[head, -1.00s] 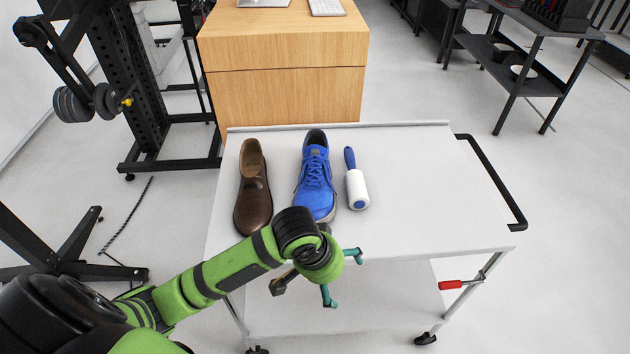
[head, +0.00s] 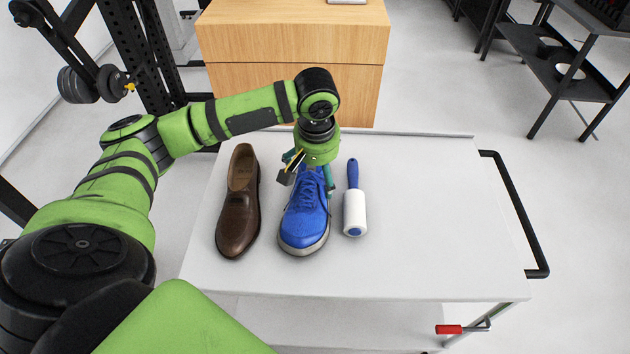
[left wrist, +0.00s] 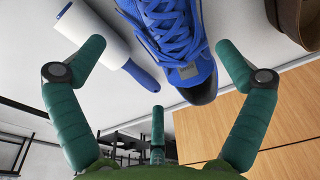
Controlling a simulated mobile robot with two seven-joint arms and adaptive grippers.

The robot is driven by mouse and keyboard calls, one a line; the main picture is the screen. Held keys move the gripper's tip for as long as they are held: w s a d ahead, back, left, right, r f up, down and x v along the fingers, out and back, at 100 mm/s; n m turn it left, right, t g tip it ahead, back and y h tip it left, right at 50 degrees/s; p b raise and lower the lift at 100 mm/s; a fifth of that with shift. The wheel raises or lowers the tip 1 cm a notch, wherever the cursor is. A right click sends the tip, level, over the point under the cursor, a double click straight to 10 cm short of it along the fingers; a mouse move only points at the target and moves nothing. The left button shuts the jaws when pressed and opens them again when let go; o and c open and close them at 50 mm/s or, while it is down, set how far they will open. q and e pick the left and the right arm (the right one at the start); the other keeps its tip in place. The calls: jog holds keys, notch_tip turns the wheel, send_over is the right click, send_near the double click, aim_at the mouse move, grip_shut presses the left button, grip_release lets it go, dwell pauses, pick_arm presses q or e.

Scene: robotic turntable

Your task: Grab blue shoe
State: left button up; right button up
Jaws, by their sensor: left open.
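The blue shoe (head: 305,218) stands on the white cart top between a brown shoe and a lint roller, its toe toward me. My left gripper (head: 309,180) is over the heel end of the blue shoe, pointing down, and hides its rear part in the head view. In the left wrist view, my left gripper (left wrist: 155,75) has its green fingers spread wide and empty. The blue shoe (left wrist: 178,35) shows there between the fingers, laces and heel visible. My right gripper is not in view.
The brown shoe (head: 239,205) lies close to the left of the blue shoe. The lint roller (head: 355,208), white with a blue handle, lies close to its right. The cart top (head: 430,220) is clear on the right. A wooden cabinet (head: 300,60) stands behind the cart.

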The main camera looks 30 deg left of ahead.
aim_at(309, 191)
pick_arm(q)
jog(key=shift+s+a+f, duration=0.1)
jog(key=shift+s+f, duration=0.15)
jog(key=shift+f, duration=0.1)
jog(key=f, duration=0.1)
jog(key=f+p, duration=0.1)
jog(key=f, duration=0.1)
jog(key=shift+w+a+f, duration=0.15)
jog(key=shift+a+f, duration=0.05)
jog(key=shift+w+f, duration=0.2)
jog(key=shift+f, duration=0.1)
jog(key=shift+c, duration=1.2)
jog(key=shift+s, duration=0.1)
jog(key=c, duration=1.2)
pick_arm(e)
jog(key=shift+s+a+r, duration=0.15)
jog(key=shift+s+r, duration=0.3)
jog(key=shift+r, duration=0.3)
pick_arm(q)
jog(key=shift+r, duration=0.1)
